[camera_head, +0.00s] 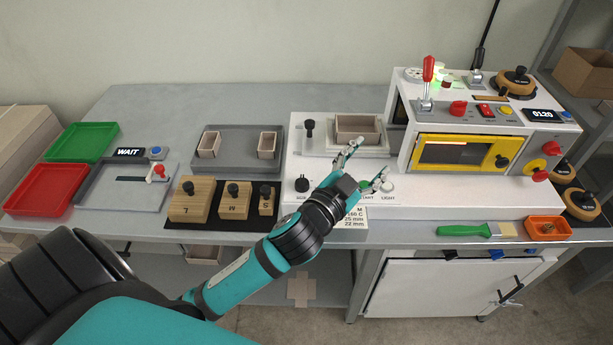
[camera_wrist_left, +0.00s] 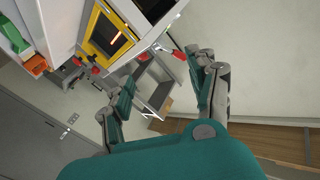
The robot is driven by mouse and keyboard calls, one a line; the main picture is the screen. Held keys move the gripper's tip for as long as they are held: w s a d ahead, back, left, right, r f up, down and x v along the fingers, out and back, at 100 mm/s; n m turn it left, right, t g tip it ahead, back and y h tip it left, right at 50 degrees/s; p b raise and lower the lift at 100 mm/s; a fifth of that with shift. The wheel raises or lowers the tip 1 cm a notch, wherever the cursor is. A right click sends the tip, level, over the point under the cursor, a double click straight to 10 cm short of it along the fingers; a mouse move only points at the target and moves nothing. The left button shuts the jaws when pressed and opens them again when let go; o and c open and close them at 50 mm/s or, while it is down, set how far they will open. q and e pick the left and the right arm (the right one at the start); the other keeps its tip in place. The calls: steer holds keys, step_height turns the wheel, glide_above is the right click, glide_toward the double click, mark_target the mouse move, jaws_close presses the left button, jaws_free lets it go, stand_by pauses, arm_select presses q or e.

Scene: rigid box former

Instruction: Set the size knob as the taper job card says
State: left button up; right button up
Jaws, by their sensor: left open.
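A small black knob (camera_head: 302,184) stands on the left front of the white machine base. The label under it is too small to read surely, and its pointer setting cannot be told. A card (camera_head: 353,217) on the base's front edge is partly covered by my arm; it reads M, a temperature ending in 60 C, 25 mm and 22 mm. My left gripper (camera_head: 366,161) is open and empty, to the right of the knob and above the base near the start and light buttons. In the left wrist view its spread fingers (camera_wrist_left: 160,68) have nothing between them. My right gripper is not in view.
A yellow-framed oven (camera_head: 460,152) with a red lever (camera_head: 428,70) stands to the right. A grey fixture holds a box (camera_head: 357,128) behind the gripper. Wooden blocks marked L, M and S (camera_head: 265,198) sit left of the knob. Red (camera_head: 42,190) and green trays (camera_head: 82,142) are far left.

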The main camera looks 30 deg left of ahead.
arm_select(q)
steer(key=w+d+r+m+t+h, duration=0.2)
steer(key=d+r+m+h, duration=0.45)
steer(key=r, duration=0.25)
steer(key=s+d+r+m+g+h, duration=0.2)
steer(key=d+m+g+h, duration=0.2)
steer(key=m+g+h, duration=0.3)
steer(key=s+d+r+m+g+h, duration=0.15)
steer(key=d+m+g+h, duration=0.3)
steer(key=m, duration=0.45)
steer(key=m+g+y, duration=0.2)
steer(key=g+y, duration=0.7)
steer(key=y, duration=1.1)
glide_above(302, 179)
step_height(302, 179, down, 10)
steer(key=r, duration=0.1)
steer(key=shift+t, duration=0.25)
step_height(302, 179, down, 18)
steer(key=p, duration=0.3)
steer(key=shift+r, duration=0.15)
